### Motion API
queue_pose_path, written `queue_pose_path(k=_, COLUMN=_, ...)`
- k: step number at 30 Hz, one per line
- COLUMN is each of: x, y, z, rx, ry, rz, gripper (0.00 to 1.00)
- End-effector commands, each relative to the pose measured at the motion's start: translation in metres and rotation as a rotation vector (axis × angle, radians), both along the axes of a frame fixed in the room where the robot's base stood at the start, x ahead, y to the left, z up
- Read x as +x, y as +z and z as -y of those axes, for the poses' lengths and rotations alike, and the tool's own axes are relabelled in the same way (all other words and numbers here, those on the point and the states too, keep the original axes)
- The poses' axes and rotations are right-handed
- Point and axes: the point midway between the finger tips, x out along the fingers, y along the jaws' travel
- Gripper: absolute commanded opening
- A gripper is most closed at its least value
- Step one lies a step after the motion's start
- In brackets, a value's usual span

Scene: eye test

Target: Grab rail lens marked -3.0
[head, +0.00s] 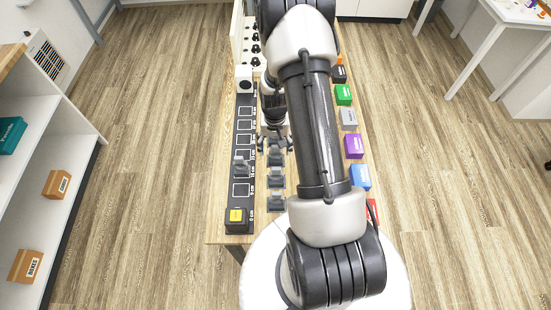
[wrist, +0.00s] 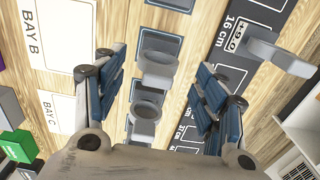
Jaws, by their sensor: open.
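In the wrist view my gripper (wrist: 160,78) is open, with blue-padded fingers either side of a grey ring-shaped lens holder (wrist: 148,96). I cannot tell whether they touch it. Another grey holder (wrist: 281,56) stands on the black rail (wrist: 262,14) by a label partly readable as 9.0 or 0.6. No -3.0 mark is readable.
The wooden table (head: 222,226) bears the rail with marked squares and a yellow button (head: 236,215) at its near end. Coloured boxes, including a purple one (head: 354,146), line the right side. My arm covers much of the table's middle. White bay cards (wrist: 56,35) lie left in the wrist view.

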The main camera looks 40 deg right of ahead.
Motion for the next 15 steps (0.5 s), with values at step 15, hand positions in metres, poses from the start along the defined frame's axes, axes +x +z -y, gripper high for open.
queue_pose_path(k=15, x=-0.004, y=-0.053, z=0.001, rx=0.001, ry=0.000, rz=-0.002, gripper=0.65)
